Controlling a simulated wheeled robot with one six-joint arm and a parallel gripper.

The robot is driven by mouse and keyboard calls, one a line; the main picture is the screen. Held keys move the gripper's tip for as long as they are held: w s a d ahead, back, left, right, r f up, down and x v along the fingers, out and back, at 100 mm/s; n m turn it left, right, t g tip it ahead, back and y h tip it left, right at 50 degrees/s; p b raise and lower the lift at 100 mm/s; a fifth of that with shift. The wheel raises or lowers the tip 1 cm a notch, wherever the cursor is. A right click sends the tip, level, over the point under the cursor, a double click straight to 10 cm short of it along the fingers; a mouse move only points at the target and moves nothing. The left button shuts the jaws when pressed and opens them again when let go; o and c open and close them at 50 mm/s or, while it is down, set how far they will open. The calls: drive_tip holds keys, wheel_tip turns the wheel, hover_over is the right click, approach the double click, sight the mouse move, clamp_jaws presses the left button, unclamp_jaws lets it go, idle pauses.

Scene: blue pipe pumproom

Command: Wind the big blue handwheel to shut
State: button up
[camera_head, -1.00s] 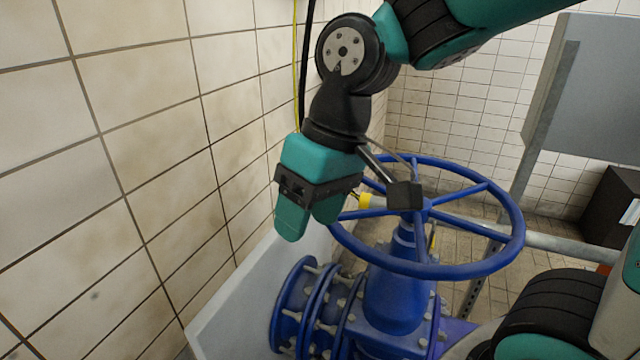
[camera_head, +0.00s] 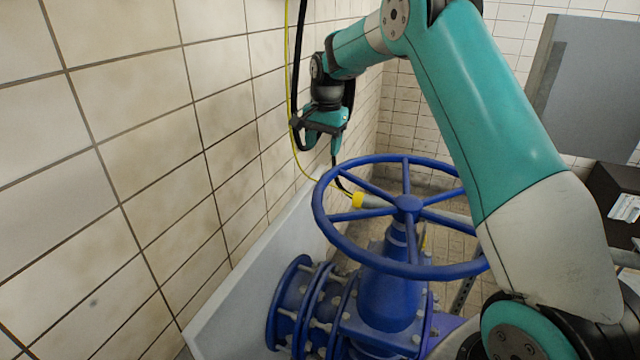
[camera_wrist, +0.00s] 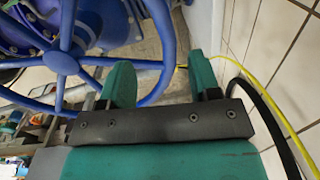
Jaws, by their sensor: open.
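The big blue handwheel (camera_head: 408,203) sits level on top of a blue valve body (camera_head: 385,300), with spokes running from its hub to the rim. Its right part is hidden behind my arm in the head view. In the wrist view the handwheel (camera_wrist: 62,62) fills the upper left, and its rim passes close to the left finger. My gripper (camera_head: 325,140) is above and beyond the wheel's far left rim, near the tiled wall. I cannot tell whether a finger touches the rim.
The tiled wall (camera_head: 130,180) runs close along the left. A black cable and a yellow cable (camera_head: 291,100) hang by the wall near my gripper; they also show at the right in the wrist view. A grey panel (camera_head: 590,85) stands at the back right.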

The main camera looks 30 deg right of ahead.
sight(319, 184)
drive_tip(key=f+p, duration=0.1)
drive_tip(key=f, duration=0.3)
drive_tip(key=f+p, duration=0.1)
drive_tip(key=f, duration=0.3)
drive_tip(key=f+p, duration=0.1)
drive_tip(key=f, duration=0.3)
drive_tip(key=shift+w+a+f, duration=0.25)
drive_tip(key=shift+w+f, duration=0.05)
drive_tip(key=shift+w, duration=0.05)
clamp_jaws()
drive_tip(key=shift+w+r, duration=0.1)
